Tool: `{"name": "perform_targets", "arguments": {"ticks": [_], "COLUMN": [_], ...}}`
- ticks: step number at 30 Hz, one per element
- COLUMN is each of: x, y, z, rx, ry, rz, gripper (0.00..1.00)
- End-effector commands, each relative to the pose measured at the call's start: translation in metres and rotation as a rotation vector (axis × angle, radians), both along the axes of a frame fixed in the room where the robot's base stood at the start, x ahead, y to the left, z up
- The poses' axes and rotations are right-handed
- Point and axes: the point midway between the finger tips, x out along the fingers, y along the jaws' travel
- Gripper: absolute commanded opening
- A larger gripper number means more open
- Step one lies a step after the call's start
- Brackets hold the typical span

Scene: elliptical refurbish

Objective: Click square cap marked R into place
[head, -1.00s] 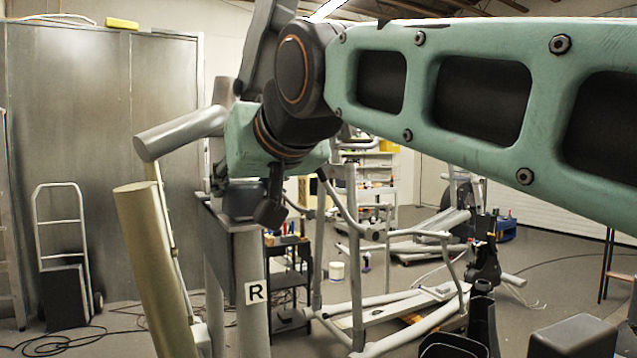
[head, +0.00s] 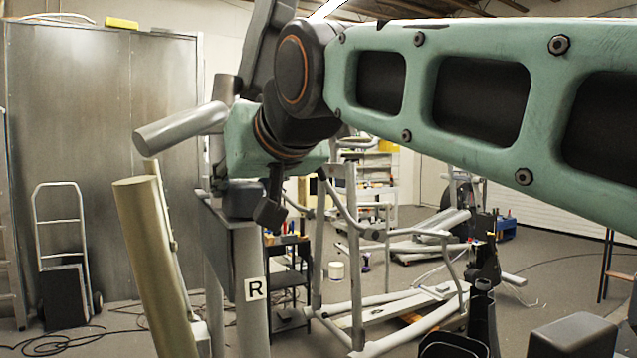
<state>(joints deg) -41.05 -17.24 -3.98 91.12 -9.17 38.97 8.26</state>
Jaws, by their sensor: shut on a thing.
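A grey upright post (head: 250,325) stands left of centre, with a white label marked R (head: 255,289) on its face. My gripper (head: 270,205) is at the top of this post, partly covered by my own wrist. One dark finger shows, pointing down just right of the post's top. A dark block beside it meets the post's top; I cannot tell whether it is part of the gripper. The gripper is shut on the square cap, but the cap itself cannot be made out. Whether it touches or sits in the post's end is hidden.
A thick beige tube (head: 155,265) rises close on the left, and a grey cylinder (head: 180,130) juts out above it. An elliptical trainer frame (head: 385,310) and a black shelf cart (head: 290,275) stand behind. A hand truck (head: 62,255) leans by the metal cabinet (head: 90,130).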

Motion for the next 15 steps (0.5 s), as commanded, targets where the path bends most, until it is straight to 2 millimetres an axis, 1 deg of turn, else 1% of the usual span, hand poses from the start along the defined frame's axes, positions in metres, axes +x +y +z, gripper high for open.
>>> {"name": "perform_targets", "arguments": {"ticks": [15], "x": [-0.0001], "y": [0.0000], "z": [-0.0070], "rx": [0.000], "ry": [0.000], "rz": [0.000], "gripper": [0.19]}}
